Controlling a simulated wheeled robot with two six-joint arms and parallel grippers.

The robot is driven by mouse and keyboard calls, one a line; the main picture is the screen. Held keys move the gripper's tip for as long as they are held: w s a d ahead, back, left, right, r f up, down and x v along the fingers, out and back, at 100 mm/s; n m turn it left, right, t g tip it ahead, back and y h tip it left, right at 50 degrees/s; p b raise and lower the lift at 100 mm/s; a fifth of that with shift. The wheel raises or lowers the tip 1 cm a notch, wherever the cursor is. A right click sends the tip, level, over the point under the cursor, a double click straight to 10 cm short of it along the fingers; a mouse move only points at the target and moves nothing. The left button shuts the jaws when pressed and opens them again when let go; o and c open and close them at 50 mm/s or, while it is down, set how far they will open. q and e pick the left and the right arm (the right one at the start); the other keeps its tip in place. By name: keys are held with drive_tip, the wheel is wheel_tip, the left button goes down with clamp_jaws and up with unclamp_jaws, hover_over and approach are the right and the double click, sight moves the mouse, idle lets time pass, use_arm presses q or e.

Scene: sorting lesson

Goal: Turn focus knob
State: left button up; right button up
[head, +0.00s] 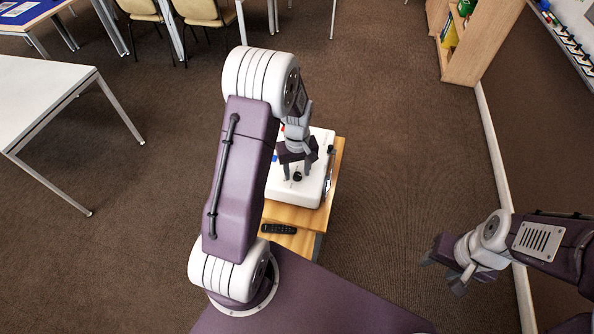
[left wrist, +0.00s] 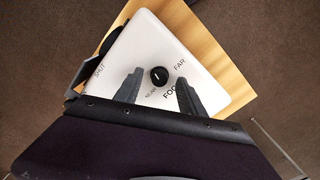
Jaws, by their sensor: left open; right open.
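The focus knob (left wrist: 159,76) is a small black round knob on the white top of a projector-like device (left wrist: 145,40). The words NEAR, FAR and part of FOCUS are printed around it, and a white mark shows on the knob. In the head view the knob (head: 297,176) sits near the front of the white device (head: 313,190). My left gripper (head: 297,172) is above the device and open. In the left wrist view its fingers (left wrist: 158,84) stand on either side of the knob, apart from it in the picture. My right gripper (head: 451,273) is open and empty, over the floor at right.
The device stands on a small wooden table (head: 285,214). A black remote (head: 278,229) lies at its front. A lever or dark part labelled SHUT is at the device's side. A white table (head: 45,95) stands at left, a wooden shelf (head: 486,38) at upper right.

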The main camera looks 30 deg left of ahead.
sight(298, 174)
use_arm(q)
drive_tip(key=shift+d+f, duration=0.1)
drive_tip(key=shift+f, duration=0.1)
clamp_jaws()
drive_tip(key=shift+r+m+p, duration=0.1)
drive_tip(key=shift+m+p, duration=0.25)
drive_tip(key=shift+m, duration=1.15)
unclamp_jaws()
wheel_tip(298, 174, up, 9)
